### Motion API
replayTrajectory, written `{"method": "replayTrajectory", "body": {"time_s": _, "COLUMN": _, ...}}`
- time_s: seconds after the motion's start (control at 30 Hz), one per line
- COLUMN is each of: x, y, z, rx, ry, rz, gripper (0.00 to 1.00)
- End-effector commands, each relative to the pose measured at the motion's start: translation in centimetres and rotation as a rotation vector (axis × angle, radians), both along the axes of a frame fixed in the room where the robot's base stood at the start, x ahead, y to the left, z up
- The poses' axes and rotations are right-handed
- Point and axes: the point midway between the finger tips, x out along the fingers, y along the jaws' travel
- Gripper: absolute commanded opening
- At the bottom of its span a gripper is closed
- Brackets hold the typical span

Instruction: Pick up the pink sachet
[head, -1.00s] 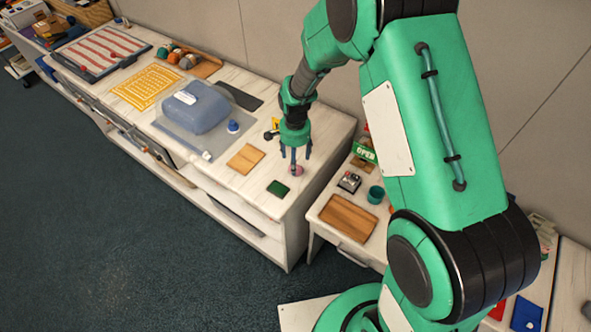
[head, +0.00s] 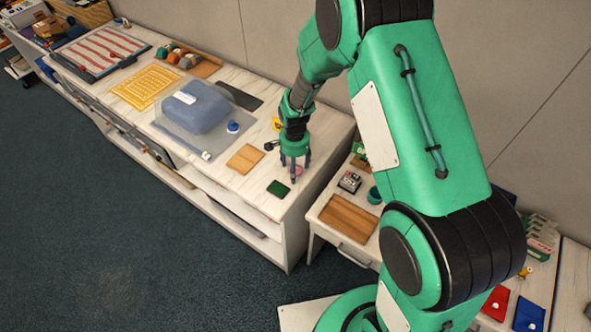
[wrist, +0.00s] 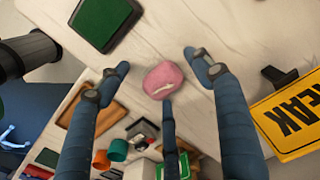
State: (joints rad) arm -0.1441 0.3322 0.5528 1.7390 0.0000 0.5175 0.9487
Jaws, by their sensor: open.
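The pink sachet (wrist: 163,80) lies flat on the pale wooden worktop (wrist: 215,115), a small rounded pink packet with a light mark on its lower side. In the head view the sachet (head: 299,169) is mostly hidden by the fingers. My gripper (head: 294,180) points down over it near the worktop's right end. In the wrist view its three blue fingers are spread open around the sachet: one on the left, one on the right, one at the lower side. The lower fingertip appears very close to the sachet; I cannot tell if it touches. Nothing is held.
A dark green pad (wrist: 103,22) lies beside the sachet, and a yellow sign (wrist: 290,115) on the other side. A tan board (head: 245,158) and a blue bag (head: 195,107) lie farther left. A lower table holds a wooden tray (head: 347,218) and a teal cup (head: 375,195).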

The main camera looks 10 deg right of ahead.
Motion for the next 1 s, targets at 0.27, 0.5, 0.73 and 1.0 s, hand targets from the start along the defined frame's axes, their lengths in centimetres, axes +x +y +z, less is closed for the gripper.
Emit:
{"method": "replayTrajectory", "body": {"time_s": 0.27, "x": -0.01, "y": 0.00, "z": 0.01, "rx": 0.000, "ry": 0.000, "rz": 0.000, "gripper": 0.66}}
{"method": "replayTrajectory", "body": {"time_s": 0.5, "x": -0.01, "y": 0.00, "z": 0.01, "rx": 0.000, "ry": 0.000, "rz": 0.000, "gripper": 0.25}}
{"method": "replayTrajectory", "body": {"time_s": 0.73, "x": -0.01, "y": 0.00, "z": 0.00, "rx": 0.000, "ry": 0.000, "rz": 0.000, "gripper": 0.25}}
{"method": "replayTrajectory", "body": {"time_s": 1.0, "x": 0.03, "y": 0.00, "z": 0.52, "rx": 0.000, "ry": -0.001, "rz": 0.000, "gripper": 0.25}}
